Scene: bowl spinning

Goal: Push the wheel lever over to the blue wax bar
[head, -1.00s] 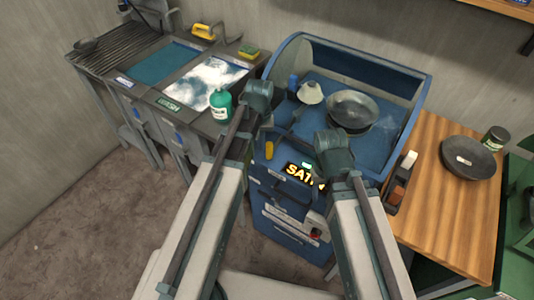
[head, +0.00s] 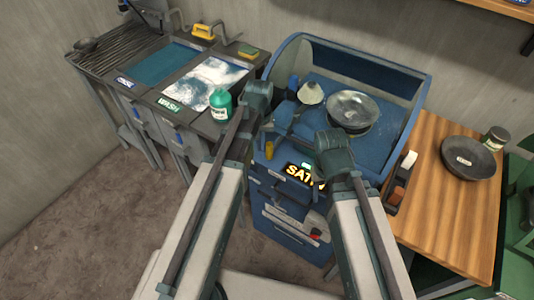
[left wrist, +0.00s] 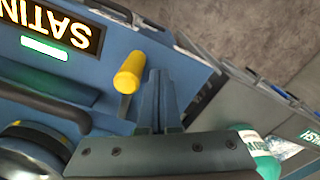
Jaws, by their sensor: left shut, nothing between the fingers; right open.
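A yellow-capped lever (head: 269,149) sticks out of the blue machine's front, left of the lit SATIN display. It shows large in the left wrist view (left wrist: 129,73). My left gripper (left wrist: 158,78) is shut and empty, its fingers just right of the yellow cap there; a narrow gap seems to separate them. Inside the machine's hood stand a pale cone-shaped wheel (head: 310,93) and, behind its left side, a small blue piece (head: 293,82), possibly the blue wax bar. My right gripper (head: 334,150) is over the machine's front edge; its fingers are hard to make out.
A shiny bowl (head: 353,110) sits under the hood. A wooden table (head: 440,225) at right carries a dark bowl (head: 468,158), a jar (head: 495,138) and a rack of bars (head: 398,193). A green bottle (head: 220,106) stands on the wash bench, left of my left gripper.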

